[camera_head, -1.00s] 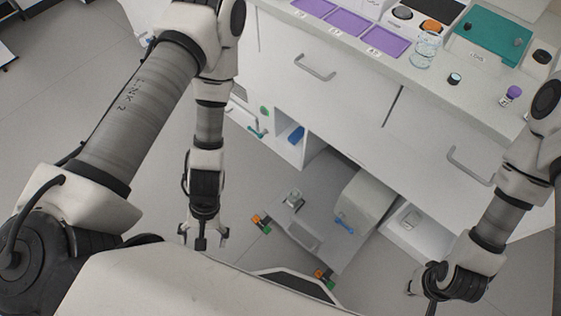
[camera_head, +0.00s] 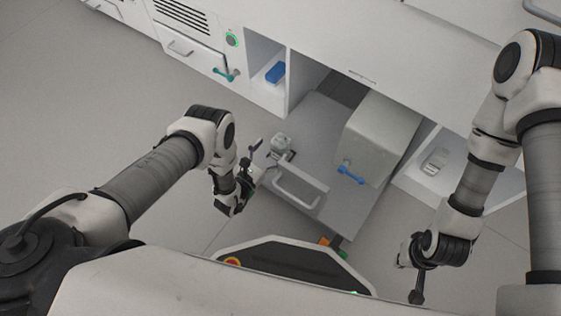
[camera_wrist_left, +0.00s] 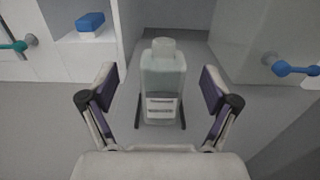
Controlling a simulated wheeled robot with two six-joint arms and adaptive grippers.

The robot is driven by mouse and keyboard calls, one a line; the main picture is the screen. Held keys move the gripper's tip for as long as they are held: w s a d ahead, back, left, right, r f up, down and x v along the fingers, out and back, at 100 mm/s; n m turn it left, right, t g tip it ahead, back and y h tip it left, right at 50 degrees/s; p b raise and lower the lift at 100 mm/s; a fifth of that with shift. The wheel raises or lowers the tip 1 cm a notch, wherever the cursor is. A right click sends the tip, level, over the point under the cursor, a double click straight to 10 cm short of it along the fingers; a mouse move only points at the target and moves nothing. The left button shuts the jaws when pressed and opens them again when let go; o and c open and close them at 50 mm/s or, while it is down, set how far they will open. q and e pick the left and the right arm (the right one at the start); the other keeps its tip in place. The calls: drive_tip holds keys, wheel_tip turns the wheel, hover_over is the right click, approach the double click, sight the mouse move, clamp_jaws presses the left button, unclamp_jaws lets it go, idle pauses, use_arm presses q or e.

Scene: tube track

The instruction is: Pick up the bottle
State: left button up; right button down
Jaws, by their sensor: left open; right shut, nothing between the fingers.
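The bottle (camera_head: 281,143) is a translucent, pale grey container with a label. It stands upright on a grey platform (camera_head: 322,125) in the head view. In the left wrist view the bottle (camera_wrist_left: 163,75) stands straight ahead, between the spread fingers of my left gripper (camera_wrist_left: 160,92). I see no finger touching it. In the head view my left gripper (camera_head: 256,166) is just left of and below the bottle, open and empty. My right gripper (camera_head: 415,278) hangs far to the right, shut and empty, away from the bottle.
A grey box with a blue handle (camera_head: 375,140) stands on the platform, right of the bottle. A grey bar handle (camera_head: 296,190) is in front of the bottle. A blue object (camera_head: 275,72) sits in an open cabinet bay behind. Floor is clear at left.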

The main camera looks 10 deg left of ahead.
sight(285, 137)
use_arm(q)
drive_tip(key=shift+s+d+f, duration=0.1)
drive_tip(key=shift+d+f, duration=0.05)
drive_tip(key=shift+f, duration=0.7)
drive_tip(key=b+x, duration=0.4)
drive_tip(key=x, duration=0.3)
drive_tip(key=shift+d, duration=0.1)
drive_tip(key=shift+r, duration=0.15)
drive_tip(key=c, duration=1.5)
use_arm(e)
wheel_tip(285, 137, down, 5)
drive_tip(key=shift+r, duration=0.1)
